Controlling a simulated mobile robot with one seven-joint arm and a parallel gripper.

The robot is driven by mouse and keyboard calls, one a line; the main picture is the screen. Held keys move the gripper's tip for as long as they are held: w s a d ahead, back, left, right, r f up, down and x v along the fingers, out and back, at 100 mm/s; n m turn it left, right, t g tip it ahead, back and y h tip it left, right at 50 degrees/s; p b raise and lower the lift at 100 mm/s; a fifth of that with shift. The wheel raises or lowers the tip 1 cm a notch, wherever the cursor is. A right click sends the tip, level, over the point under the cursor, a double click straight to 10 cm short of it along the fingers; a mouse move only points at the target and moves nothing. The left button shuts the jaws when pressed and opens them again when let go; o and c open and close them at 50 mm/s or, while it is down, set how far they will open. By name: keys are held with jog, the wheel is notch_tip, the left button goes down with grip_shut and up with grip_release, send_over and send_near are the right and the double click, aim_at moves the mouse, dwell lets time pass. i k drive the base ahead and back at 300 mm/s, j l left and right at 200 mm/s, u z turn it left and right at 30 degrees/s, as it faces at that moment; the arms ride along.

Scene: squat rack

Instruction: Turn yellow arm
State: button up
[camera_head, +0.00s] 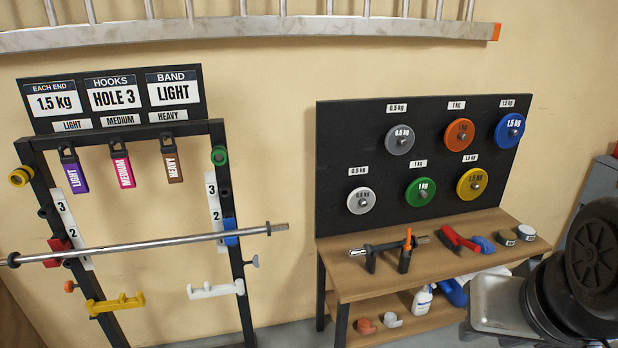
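The yellow arm (116,303) is a short bracket low on the left upright of the small black squat rack. It reaches from the upright to the right, roughly level, with a small raised tip at its right end. A matching white arm (215,290) sits low on the right upright and reaches left, also with a raised tip. The two arms point toward each other with a gap between them. A steel bar (150,246) lies across the rack above both arms. Dark rounded links of my own arm show at the right edge. My gripper is not in view.
A sign board (112,97) tops the rack, with light, medium and heavy bands (122,170) hanging below. To the right, a wooden bench (350,283) holds tools before a black board (345,130) of coloured plates. The bar's right end sticks out toward the bench.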

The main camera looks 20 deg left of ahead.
aim_at(94, 308)
jog(key=u, duration=2.15)
jog(key=i+j+z, duration=0.15)
jog(key=i+z, duration=0.15)
jog(key=z, duration=0.2)
jog(key=i+j+z, duration=0.3)
jog(key=z, duration=0.15)
jog(key=i+j, duration=0.25)
jog(key=j, duration=0.15)
jog(key=i+j+z, duration=0.15)
jog(key=i+j, duration=0.4)
jog(key=j, duration=0.3)
jog(key=i+j+z, duration=0.1)
jog(key=i+j, duration=0.15)
jog(key=j, duration=0.2)
